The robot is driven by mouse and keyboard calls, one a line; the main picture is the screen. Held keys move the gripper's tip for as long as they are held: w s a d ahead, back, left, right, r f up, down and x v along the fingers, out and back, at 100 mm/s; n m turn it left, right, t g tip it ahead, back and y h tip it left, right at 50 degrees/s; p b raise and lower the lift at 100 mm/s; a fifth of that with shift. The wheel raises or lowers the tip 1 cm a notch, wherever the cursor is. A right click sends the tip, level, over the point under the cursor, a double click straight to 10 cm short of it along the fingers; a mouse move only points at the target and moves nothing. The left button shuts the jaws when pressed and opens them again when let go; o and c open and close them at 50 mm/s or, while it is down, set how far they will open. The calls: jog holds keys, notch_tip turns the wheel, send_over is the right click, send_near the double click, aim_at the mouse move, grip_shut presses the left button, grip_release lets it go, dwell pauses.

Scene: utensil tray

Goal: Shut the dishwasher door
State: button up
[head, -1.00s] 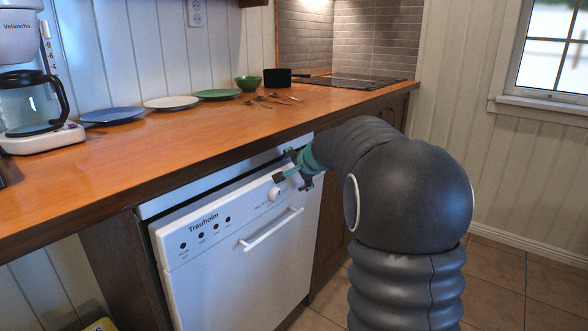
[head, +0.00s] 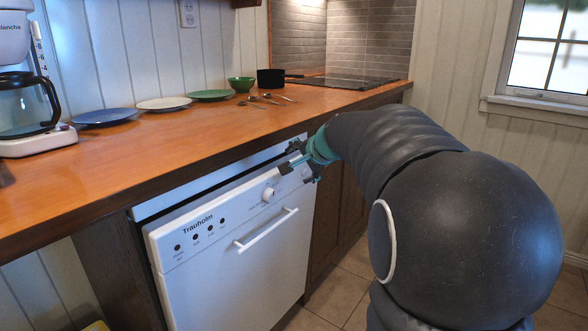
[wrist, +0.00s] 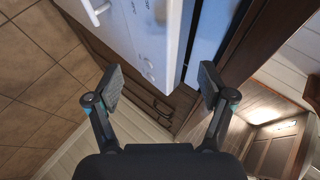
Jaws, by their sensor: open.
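The white dishwasher door (head: 235,262) stands slightly ajar under the counter in the head view. A gap shows between its top edge and the white dishwasher body (head: 200,183) behind it. The door carries a bar handle (head: 267,230) and a round knob (head: 268,194). My gripper (head: 290,158) is at the door's upper right corner. In the wrist view my gripper (wrist: 158,77) is open, with the edge of the door (wrist: 165,50) showing between and beyond its fingers. I cannot tell whether a finger touches the door.
The wooden counter (head: 165,147) overhangs just above the door. It bears a coffee maker (head: 28,100), plates, a green bowl (head: 241,84), a black pot (head: 271,79) and several utensils. Tiled floor (head: 335,290) is free in front of the cabinets.

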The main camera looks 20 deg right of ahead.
jog(key=shift+v, duration=1.3)
